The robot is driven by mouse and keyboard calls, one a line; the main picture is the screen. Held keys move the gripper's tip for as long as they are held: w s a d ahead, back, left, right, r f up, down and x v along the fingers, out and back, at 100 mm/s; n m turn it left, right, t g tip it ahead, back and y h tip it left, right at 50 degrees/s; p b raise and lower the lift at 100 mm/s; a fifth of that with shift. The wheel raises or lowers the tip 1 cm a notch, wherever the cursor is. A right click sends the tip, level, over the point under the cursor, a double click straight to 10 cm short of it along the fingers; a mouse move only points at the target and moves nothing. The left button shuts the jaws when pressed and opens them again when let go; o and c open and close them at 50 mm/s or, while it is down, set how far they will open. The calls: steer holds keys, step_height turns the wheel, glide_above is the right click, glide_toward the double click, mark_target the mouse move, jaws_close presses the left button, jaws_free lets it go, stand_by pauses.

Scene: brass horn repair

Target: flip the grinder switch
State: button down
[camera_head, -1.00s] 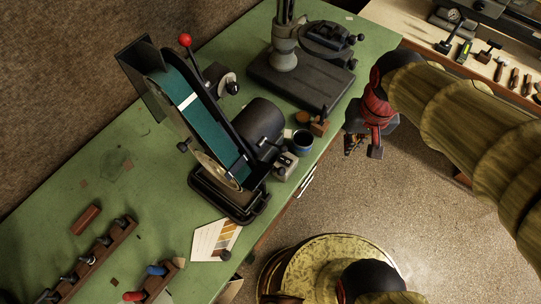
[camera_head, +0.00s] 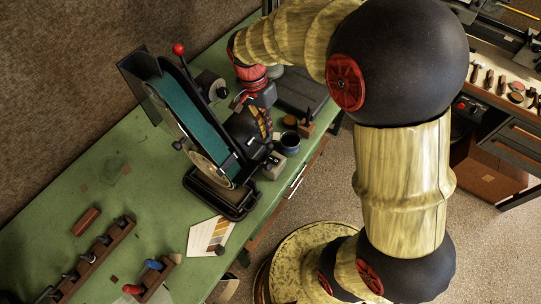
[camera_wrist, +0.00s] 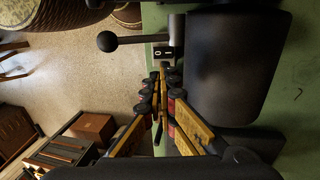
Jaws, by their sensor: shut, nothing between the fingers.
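The belt grinder (camera_head: 200,130) stands on the green bench, with its teal belt and black motor. Its switch box (camera_head: 273,168) is a small grey block at the front of the motor. In the wrist view the switch plate (camera_wrist: 163,54) shows 0 and I marks, and a black ball-ended lever (camera_wrist: 108,41) points left from the box. My gripper (camera_wrist: 160,78) is shut and empty, its fingertips close to the switch plate; I cannot tell if they touch it. In the head view my gripper (camera_head: 266,138) is over the front of the motor, partly hiding it.
The motor (camera_wrist: 235,65) fills the right side of the wrist view. The bench edge is close, with open floor beyond. A colour card (camera_head: 209,235) lies in front of the grinder.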

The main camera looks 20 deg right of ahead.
mark_target(275, 161)
stand_by(0.3)
steer(key=f, duration=0.4)
steer(key=s+d+f+b, duration=0.1)
steer(key=f, duration=0.4)
steer(key=s+f, duration=0.1)
steer(key=f, duration=0.3)
steer(key=shift+s+d+f, duration=0.1)
steer(key=shift+d+f, duration=0.2)
steer(key=shift+f, duration=0.05)
steer(key=shift+b, duration=0.3)
